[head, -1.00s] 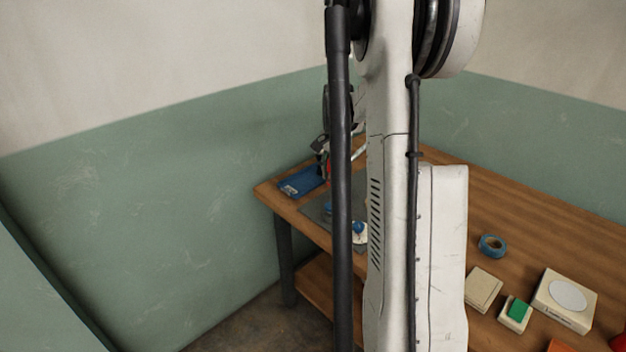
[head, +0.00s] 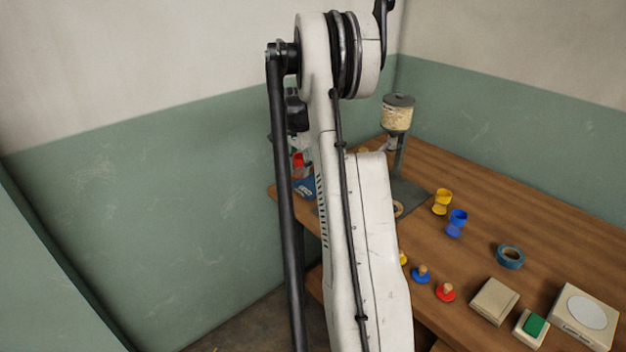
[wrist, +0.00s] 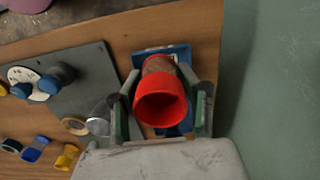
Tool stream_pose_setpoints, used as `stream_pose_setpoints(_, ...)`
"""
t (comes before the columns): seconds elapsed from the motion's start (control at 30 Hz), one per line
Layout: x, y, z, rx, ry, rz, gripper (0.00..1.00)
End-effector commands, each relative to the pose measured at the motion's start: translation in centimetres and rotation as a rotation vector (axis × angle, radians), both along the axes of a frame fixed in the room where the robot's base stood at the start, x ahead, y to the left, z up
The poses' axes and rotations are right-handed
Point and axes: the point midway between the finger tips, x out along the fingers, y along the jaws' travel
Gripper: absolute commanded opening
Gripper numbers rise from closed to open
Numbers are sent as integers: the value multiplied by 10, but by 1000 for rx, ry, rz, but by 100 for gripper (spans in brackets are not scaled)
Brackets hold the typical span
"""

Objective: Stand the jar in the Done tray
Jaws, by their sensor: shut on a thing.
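My gripper (wrist: 160,113) is shut on the jar, a red flared piece (wrist: 160,97) with a brown band behind it. In the wrist view its wide red end faces the camera, between the two fingers. The blue tray (wrist: 181,54) lies behind and below the jar, partly hidden by it. I cannot tell whether the jar touches the tray. In the head view the tray (head: 306,186) is at the far left table corner, partly covered by my arm. A bit of the red jar (head: 298,160) shows just above it; my gripper is mostly hidden there.
A hopper on a stand (head: 398,113) rises from a grey plate (wrist: 92,82) beside the tray. Yellow (head: 442,200) and blue (head: 457,221) goblets, a tape roll (head: 510,256), small knobbed pieces and boxes stand to the right. A green wall (wrist: 270,90) is close to the tray.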

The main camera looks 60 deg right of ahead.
Motion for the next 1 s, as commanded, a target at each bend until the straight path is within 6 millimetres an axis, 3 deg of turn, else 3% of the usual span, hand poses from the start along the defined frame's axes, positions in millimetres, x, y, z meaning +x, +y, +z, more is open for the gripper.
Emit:
stream_pose_setpoints(0.1,-7,-24,-15,0,0,-2,4)
stream_pose_setpoints(0.33,-14,-53,-33,0,0,0,4)
stream_pose_setpoints(0.53,-15,-57,-41,0,0,1,4)
stream_pose_setpoints(0.8,-15,-57,-74,0,0,1,4)
stream_pose_setpoints(1.0,-15,-57,-75,0,0,1,4)
